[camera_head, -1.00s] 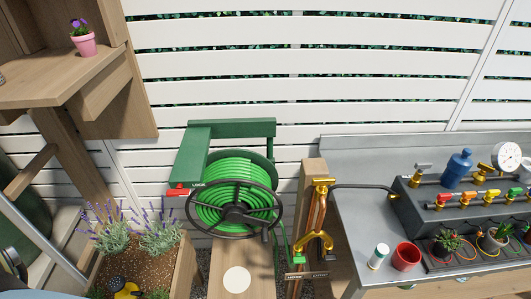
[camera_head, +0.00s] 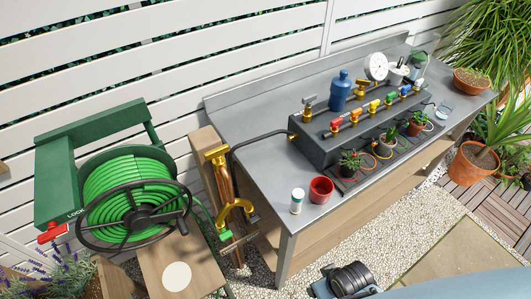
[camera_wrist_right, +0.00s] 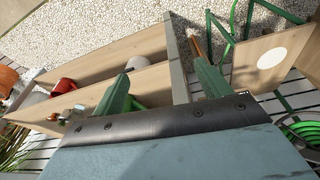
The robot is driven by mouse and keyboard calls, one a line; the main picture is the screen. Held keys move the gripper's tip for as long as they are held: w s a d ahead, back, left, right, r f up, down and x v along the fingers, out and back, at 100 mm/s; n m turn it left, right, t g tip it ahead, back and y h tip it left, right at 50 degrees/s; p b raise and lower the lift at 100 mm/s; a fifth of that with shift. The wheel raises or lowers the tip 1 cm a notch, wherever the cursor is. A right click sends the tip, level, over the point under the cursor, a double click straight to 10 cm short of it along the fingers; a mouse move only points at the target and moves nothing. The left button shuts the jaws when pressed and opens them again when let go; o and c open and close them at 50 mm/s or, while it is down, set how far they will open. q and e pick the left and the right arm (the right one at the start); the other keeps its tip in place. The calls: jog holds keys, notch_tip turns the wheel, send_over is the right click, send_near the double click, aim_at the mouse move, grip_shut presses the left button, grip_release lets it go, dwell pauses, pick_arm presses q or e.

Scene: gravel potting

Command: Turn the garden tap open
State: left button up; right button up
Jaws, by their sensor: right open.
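The garden tap (camera_head: 235,210) is brass-yellow and sits on a copper pipe beside a wooden post, right of the hose reel. A brass T-shaped handle (camera_head: 215,153) tops the pipe. The handle's turned position is too small to judge. In the right wrist view my right gripper (camera_wrist_right: 162,58) has its two green fingers spread wide, with nothing between them. A copper-coloured pipe end (camera_wrist_right: 199,45) shows just beyond one fingertip; I cannot tell whether they touch. My left gripper is not in view.
A green hose reel (camera_head: 130,208) stands left of the tap. A metal bench (camera_head: 265,130) stands right, holding a valve manifold (camera_head: 322,148), a red cup (camera_head: 321,190) and a white bottle (camera_head: 297,201).

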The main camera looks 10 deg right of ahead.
notch_tip(320, 180, up, 6)
jog(key=w, duration=0.2)
jog(key=n+t+y, duration=0.1)
jog(key=t+y, duration=0.4)
jog(key=t, duration=1)
send_near(218, 153)
jog(key=p+x, duration=0.1)
jog(key=x, duration=0.8)
jog(key=shift+p, duration=0.3)
jog(key=shift+x, duration=0.9)
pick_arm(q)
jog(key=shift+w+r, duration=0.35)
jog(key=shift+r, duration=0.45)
pick_arm(e)
jog(key=shift+s, duration=0.1)
